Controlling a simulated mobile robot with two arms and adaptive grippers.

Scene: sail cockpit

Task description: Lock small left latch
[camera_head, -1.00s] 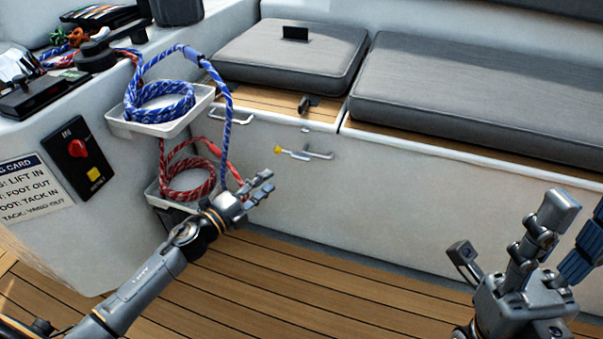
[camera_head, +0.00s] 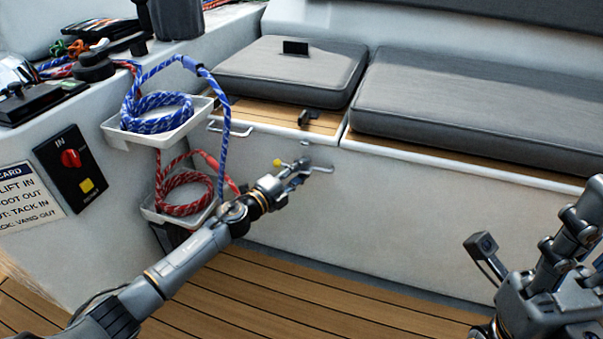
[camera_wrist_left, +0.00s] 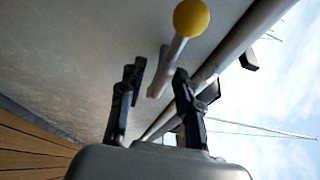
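The small latch on the white locker front is a metal lever with a yellow ball knob (camera_head: 278,163). A thin bar (camera_head: 322,169) extends right from it. The knob shows large in the left wrist view (camera_wrist_left: 191,17), its rod slanting down toward the space between the fingers. My left gripper (camera_head: 296,174) is at the latch, partly covering it in the head view. Its fingers (camera_wrist_left: 158,105) are apart; I cannot tell whether they touch the rod. My right gripper (camera_head: 525,240) is open and empty at the lower right, away from the locker.
White trays hold a blue rope (camera_head: 158,112) and a red rope (camera_head: 184,190) left of the latch. A white handle (camera_head: 232,130) and a dark fitting (camera_head: 306,118) sit nearby. Grey cushions (camera_head: 290,70) lie above. The wooden floor (camera_head: 290,290) is clear.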

